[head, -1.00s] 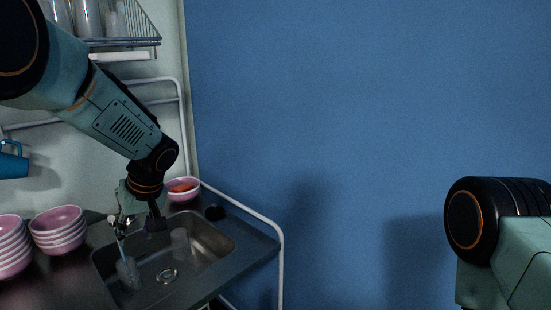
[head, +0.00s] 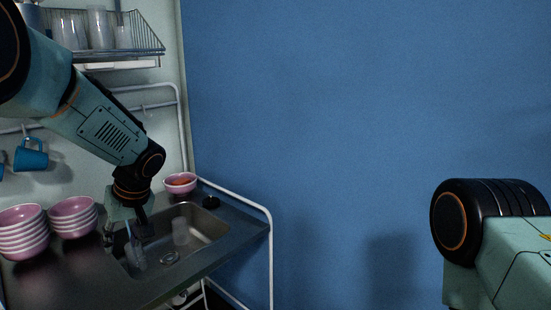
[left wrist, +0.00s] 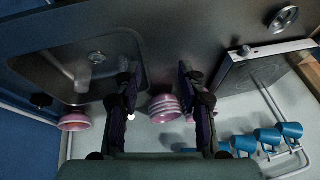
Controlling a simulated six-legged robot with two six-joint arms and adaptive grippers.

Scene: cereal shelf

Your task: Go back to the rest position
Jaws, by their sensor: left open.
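My left gripper (head: 140,222) hangs fingers-down over the near-left part of the sink (head: 206,238), small in the head view. My left arm comes in from the upper left. Part of my right arm shows at the lower right of the head view, but its gripper is out of view.
Stacks of pink bowls (head: 23,232) stand on the counter left of the sink. A clear cup (head: 180,231) is in the sink. A pink bowl (head: 180,183) sits behind it. Blue mugs (head: 31,157) hang on the wall below a wire rack (head: 112,50) of glasses. The blue wall's front is clear.

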